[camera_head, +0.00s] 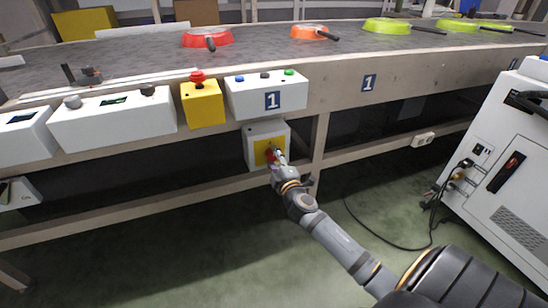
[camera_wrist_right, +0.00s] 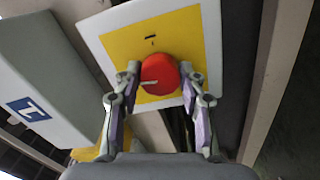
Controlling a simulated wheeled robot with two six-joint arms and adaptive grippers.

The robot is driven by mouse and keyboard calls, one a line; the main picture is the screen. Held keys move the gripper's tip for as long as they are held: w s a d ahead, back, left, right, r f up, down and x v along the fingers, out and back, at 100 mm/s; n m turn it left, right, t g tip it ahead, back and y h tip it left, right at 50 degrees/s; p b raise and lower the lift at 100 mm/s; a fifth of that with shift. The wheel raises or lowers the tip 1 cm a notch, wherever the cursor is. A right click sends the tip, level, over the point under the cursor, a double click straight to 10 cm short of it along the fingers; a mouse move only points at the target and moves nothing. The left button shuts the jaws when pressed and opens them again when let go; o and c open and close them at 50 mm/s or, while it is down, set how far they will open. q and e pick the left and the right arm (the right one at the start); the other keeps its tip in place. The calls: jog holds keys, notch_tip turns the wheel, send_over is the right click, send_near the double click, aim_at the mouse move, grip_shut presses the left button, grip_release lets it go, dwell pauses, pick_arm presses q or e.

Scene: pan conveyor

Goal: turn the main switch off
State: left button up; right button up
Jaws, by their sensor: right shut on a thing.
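The main switch is a red round knob (camera_wrist_right: 160,75) on a yellow plate (camera_wrist_right: 186,30) on the front of a white box (camera_wrist_right: 104,24). In the head view the white box (camera_head: 252,145) hangs under the conveyor's front edge. My right gripper (camera_head: 275,160) reaches the knob from below right. In the wrist view my right gripper (camera_wrist_right: 158,82) has a finger on each side of the knob and is shut on it. The knob's pale marker line lies roughly level in that picture. My left gripper is not in view.
A yellow box with a red button (camera_head: 202,103) and a white button box (camera_head: 266,95) sit just above the switch box. Red, orange and green pans (camera_head: 208,39) rest on the conveyor. A white cabinet (camera_head: 500,140) with cables stands at right.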

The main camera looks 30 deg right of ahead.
dwell(0.4)
jog(key=o, duration=1.1)
jog(key=shift+o, duration=0.2)
jog(key=v, duration=1.2)
jog(key=shift+f, duration=0.15)
